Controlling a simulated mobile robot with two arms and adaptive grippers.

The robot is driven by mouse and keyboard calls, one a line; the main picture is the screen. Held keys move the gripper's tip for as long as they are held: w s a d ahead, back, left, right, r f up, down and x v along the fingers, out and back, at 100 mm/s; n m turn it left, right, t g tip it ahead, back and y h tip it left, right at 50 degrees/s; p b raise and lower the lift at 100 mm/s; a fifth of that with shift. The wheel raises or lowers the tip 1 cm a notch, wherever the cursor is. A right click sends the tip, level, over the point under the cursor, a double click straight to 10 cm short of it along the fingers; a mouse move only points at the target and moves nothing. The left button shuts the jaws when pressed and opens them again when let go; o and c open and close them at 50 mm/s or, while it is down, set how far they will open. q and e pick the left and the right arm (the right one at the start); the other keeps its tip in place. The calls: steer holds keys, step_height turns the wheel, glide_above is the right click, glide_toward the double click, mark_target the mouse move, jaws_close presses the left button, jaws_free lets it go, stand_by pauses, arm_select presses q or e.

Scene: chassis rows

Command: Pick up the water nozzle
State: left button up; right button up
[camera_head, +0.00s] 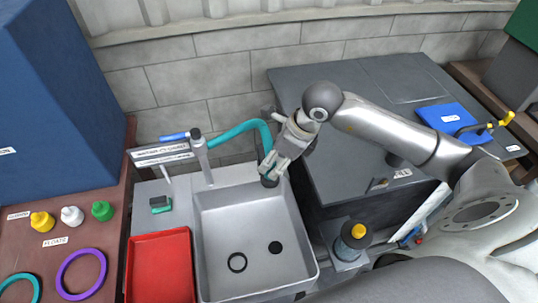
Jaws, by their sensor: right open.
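The water nozzle (269,182) is a dark piece at the end of the teal hose (232,132). The hose arches from the grey tap post (202,160) over to the right. The nozzle hangs near the back right corner of the grey sink (207,240). My right gripper (273,170) comes in from the right and points down at the nozzle, with its fingers open. The fingers overlap the nozzle's upper part and hide some of it. I cannot tell whether they touch it. My left gripper is not in view.
A red tray (158,265) lies left of the sink, with a green sponge-like block (161,204) behind it. A dark bench (350,80) stands right of the sink, with a blue item (452,120) on it. A brick wall is close behind. The sink basin is mostly clear.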

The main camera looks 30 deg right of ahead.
mark_target(268, 146)
steer(key=p+x, duration=0.1)
steer(key=x, duration=0.2)
steer(key=shift+s+a+f, duration=0.15)
steer(key=shift+a, duration=0.1)
steer(key=shift+f, duration=0.25)
jaws_close()
steer(key=r+b, duration=0.1)
steer(key=r, duration=0.3)
steer(key=r+b, duration=0.1)
steer(key=r, duration=0.3)
steer(key=shift+w+r, duration=0.2)
steer(key=shift+r, duration=0.15)
steer(key=shift+s+r, duration=0.1)
steer(key=shift+r, duration=0.6)
